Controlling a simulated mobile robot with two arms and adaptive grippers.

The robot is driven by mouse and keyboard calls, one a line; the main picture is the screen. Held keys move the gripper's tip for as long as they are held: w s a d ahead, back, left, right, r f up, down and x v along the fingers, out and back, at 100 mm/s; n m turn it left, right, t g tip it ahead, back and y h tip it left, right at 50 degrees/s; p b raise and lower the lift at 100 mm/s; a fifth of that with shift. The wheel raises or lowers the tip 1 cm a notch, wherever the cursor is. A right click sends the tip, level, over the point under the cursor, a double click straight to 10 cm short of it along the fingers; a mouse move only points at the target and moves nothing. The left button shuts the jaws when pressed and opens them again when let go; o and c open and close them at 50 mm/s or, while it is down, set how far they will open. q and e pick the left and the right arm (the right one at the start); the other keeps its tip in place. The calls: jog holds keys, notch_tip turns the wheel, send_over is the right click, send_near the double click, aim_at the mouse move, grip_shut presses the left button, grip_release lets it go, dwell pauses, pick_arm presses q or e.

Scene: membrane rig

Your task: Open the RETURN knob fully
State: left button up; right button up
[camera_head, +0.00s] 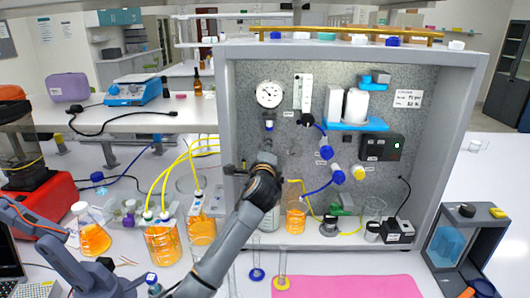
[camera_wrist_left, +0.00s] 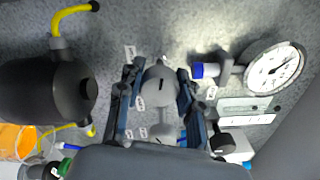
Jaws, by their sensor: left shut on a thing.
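My left gripper (camera_head: 266,168) reaches up to the back panel inside the grey cabinet, below the round gauge (camera_head: 270,94). Small white tags beside the knob are too small to read, so I cannot confirm the RETURN name. In the head view the gripper and wrist hide the knob. My right gripper is not in view.
A blue-capped fitting (camera_wrist_left: 205,70) sits beside the gauge. Blue valves (camera_head: 326,152) and tubing are right of the gripper. An orange bottle (camera_head: 296,214) and a dark cylinder with a yellow tube (camera_wrist_left: 48,90) are close by.

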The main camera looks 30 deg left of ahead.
pick_arm(q)
jog(key=n, duration=0.2)
jog(key=n+b, duration=0.1)
jog(key=n, duration=0.2)
jog(key=shift+f+n+b, duration=0.2)
jog(key=shift+n+b, duration=0.1)
jog(key=n+b, duration=0.1)
jog(key=n, duration=0.3)
jog(key=shift+n, duration=0.3)
jog(key=n+b, duration=0.1)
jog(key=n, duration=0.4)
jog(key=shift+f+b, duration=0.1)
jog(key=shift+b, duration=0.25)
jog(key=shift+d+n+b, duration=0.1)
jog(key=shift+n+b, duration=0.3)
jog(key=shift+n, duration=2)
jog(key=o, duration=1.2)
